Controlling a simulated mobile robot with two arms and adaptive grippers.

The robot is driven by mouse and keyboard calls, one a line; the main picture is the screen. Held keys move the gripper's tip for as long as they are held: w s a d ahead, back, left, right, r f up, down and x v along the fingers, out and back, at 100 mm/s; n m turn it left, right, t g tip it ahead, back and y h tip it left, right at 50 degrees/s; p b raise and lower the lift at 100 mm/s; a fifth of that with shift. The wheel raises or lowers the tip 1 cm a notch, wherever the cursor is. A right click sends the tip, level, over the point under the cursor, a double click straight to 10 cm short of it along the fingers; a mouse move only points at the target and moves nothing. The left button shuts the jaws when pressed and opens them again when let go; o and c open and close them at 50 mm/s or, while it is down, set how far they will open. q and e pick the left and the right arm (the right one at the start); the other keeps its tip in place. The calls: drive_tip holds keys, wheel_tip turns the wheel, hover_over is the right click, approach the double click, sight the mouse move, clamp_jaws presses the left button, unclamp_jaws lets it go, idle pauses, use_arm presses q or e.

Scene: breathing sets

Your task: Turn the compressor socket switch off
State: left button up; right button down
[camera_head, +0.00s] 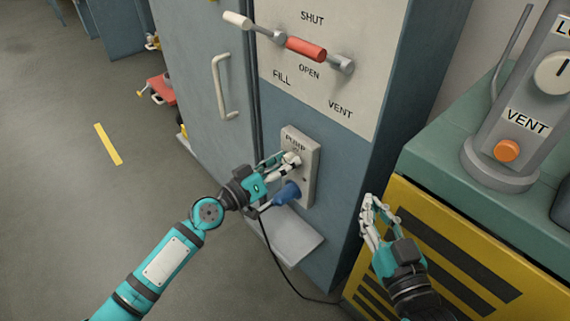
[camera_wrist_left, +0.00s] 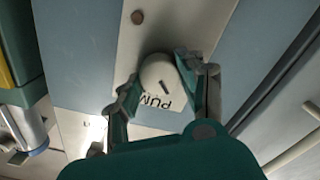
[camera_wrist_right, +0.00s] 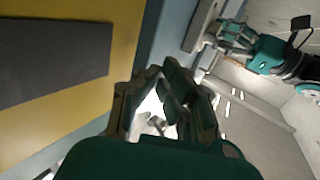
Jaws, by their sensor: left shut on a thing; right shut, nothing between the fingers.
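A pale socket box (camera_head: 311,165) marked PUMP is mounted on the blue-grey cabinet front. Its round white switch knob (camera_head: 292,158) sits near the middle of the box. My left gripper (camera_head: 283,163) is shut on this knob, with a finger on either side. In the left wrist view the knob (camera_wrist_left: 160,80) shows a dark line mark on its face, between the fingertips. A blue plug (camera_head: 286,193) is in the lower part of the box, just below my left gripper. My right gripper (camera_head: 369,207) is shut and empty, apart from the box, in front of the yellow machine.
A black cable (camera_head: 270,245) hangs from the plug. A grey ledge (camera_head: 285,240) juts out below. The yellow and green machine (camera_head: 440,245) stands at right.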

use_arm(q)
drive_tip(key=n, duration=0.2)
drive_tip(key=shift+n, duration=1.3)
drive_tip(key=shift+f+n+p, duration=0.15)
drive_tip(key=shift+n+p, duration=0.4)
drive_tip(key=shift+n, duration=1.65)
use_arm(e)
drive_tip(key=shift+s+d+f+g+h, duration=0.15)
drive_tip(key=shift+f+g, duration=0.3)
drive_tip(key=shift+f, duration=0.25)
drive_tip(key=shift+s+d+f+g+h, duration=0.1)
drive_tip(key=shift+s+d+f+g, duration=0.1)
drive_tip(key=shift+f+g, duration=0.45)
drive_tip(key=shift+s+d+f+g+h, duration=0.15)
drive_tip(key=shift+f+g, duration=0.15)
drive_tip(key=shift+f, duration=0.6)
use_arm(q)
drive_tip(key=o, duration=1.2)
drive_tip(key=shift+a, duration=0.1)
use_arm(e)
drive_tip(key=shift+a, duration=0.1)
